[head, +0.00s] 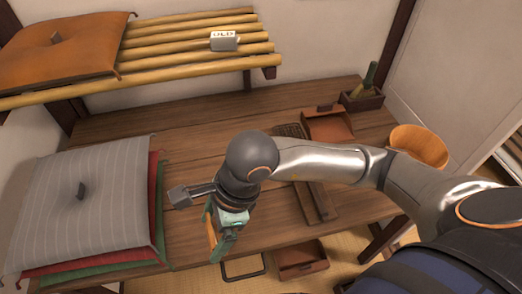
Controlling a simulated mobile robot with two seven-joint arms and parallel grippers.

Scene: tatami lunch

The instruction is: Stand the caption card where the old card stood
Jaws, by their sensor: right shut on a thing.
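A small white card (223,41) with dark lettering that seems to read "OLD" stands on the bamboo slat shelf (175,62), right of the orange cushion. My right gripper (219,243) is over the front of the wooden table, pointing down, well below and in front of the shelf. It is shut on a thin orange-tan piece (211,234), mostly hidden by the teal fingers. I cannot tell from its visible edge whether this is the caption card. My left gripper is not in view.
A striped grey cushion (85,200) tops a stack at the left. An orange cushion (60,48) lies on the shelf's left end. A brown tray (328,126), a wooden bowl (420,147) and a small box (361,101) with a green bottle stand at the right. The table's back left is clear.

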